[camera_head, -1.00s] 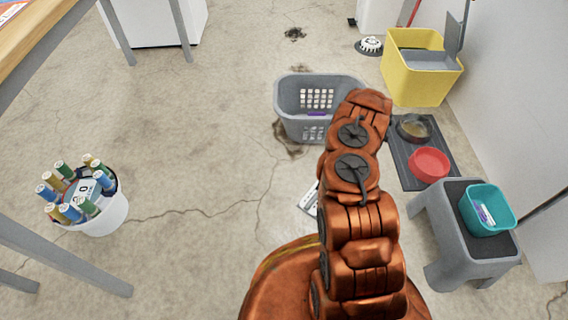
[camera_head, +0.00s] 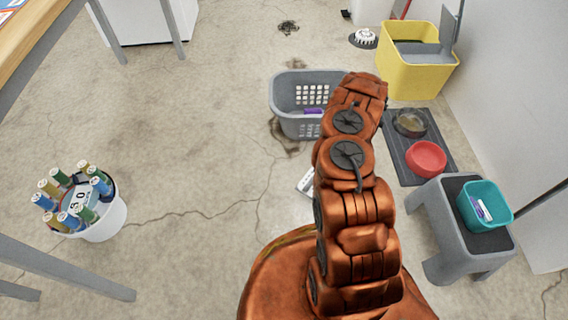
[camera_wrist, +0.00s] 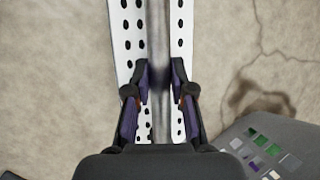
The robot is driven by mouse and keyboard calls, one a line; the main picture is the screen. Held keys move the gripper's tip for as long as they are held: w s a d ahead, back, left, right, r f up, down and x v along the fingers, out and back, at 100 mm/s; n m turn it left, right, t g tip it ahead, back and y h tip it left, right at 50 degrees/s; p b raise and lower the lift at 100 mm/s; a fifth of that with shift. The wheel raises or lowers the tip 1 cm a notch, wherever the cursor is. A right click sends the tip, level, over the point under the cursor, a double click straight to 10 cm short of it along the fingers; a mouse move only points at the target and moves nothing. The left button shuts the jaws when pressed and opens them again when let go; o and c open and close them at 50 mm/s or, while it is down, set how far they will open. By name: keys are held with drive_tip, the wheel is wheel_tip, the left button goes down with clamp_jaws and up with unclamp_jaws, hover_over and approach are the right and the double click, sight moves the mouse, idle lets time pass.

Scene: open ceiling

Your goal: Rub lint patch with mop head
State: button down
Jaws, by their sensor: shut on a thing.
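My gripper (camera_wrist: 160,75) is shut on a grey bar that runs along the middle of a white plate with dark holes (camera_wrist: 125,35), which looks like the mop head. A white corner of it shows beside my arm in the head view (camera_head: 306,183); the rest is hidden behind the arm, as is my gripper there. A dark fuzzy patch (camera_head: 288,27) lies on the floor at the far side. Another dark, thin-edged patch (camera_head: 278,130) lies by the basket's left side. I cannot tell which is lint.
A grey laundry basket (camera_head: 285,100) stands just beyond my arm. A yellow bucket (camera_head: 415,78), a mat (camera_head: 405,165) with bowls, and a grey step stool (camera_head: 440,225) are right. A white tub of spools (camera_head: 108,222) stands left. Open floor lies between tub and basket.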

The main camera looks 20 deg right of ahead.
drive_tip(key=shift+r+p, duration=0.9)
drive_tip(key=shift+r, duration=0.9)
